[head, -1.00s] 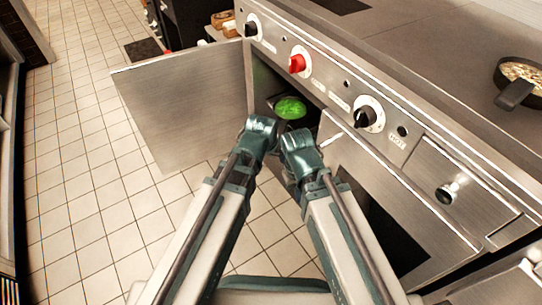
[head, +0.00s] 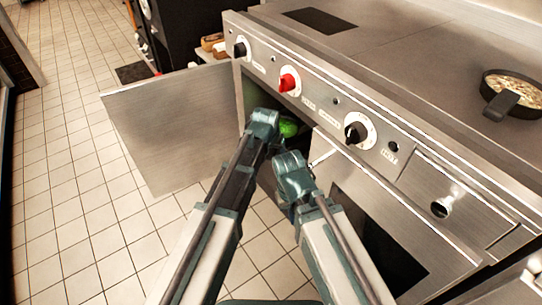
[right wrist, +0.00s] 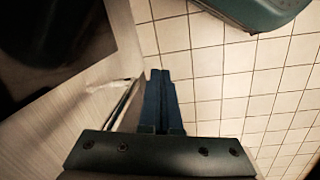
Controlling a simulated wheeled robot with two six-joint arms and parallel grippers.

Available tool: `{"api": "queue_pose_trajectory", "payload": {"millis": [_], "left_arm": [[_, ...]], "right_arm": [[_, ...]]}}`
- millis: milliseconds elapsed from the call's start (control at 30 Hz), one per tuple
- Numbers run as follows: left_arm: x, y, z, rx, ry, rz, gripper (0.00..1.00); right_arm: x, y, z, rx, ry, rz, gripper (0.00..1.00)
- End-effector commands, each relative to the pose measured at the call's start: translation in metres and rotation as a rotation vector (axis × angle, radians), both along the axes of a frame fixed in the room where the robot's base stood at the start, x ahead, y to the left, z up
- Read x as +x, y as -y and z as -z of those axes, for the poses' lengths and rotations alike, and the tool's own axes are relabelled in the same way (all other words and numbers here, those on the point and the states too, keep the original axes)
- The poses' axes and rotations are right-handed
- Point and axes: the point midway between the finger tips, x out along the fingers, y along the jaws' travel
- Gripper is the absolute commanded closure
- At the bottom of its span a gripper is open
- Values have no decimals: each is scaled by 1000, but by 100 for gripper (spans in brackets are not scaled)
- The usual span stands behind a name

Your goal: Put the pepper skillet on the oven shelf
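The pepper skillet shows only as a patch of bright green food (head: 288,127) inside the dark opening of the oven (head: 250,92); its handle and most of its pan are hidden. My left gripper (head: 272,135) reaches into the opening beside the green food, and its fingers are hidden, so I cannot tell its grip. The oven shelf cannot be made out in the dark. My right gripper (head: 291,168) is just outside the opening, at its right. In the right wrist view its fingers (right wrist: 160,95) are together and empty above the floor.
The oven door (head: 165,125) stands open to the left. A second closed door (head: 385,215) is at right, under the knob panel (head: 320,105). Another skillet (head: 512,92) with pale food sits on the cooktop. The tiled floor at left is clear.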

Motion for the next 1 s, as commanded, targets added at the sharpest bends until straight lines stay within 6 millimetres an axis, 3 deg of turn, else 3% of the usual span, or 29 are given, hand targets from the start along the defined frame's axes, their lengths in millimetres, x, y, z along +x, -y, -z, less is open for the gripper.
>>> {"api": "queue_pose_trajectory", "payload": {"millis": [233, 633, 1000], "left_arm": [[0, 0, 0, 0, 0, 0, 28], [0, 0, 0, 0, 0, 0, 100], [0, 0, 0, 0, 0, 0, 100]], "right_arm": [[0, 0, 0, 0, 0, 0, 100], [0, 0, 0, 0, 0, 0, 100], [0, 0, 0, 0, 0, 0, 100]]}}
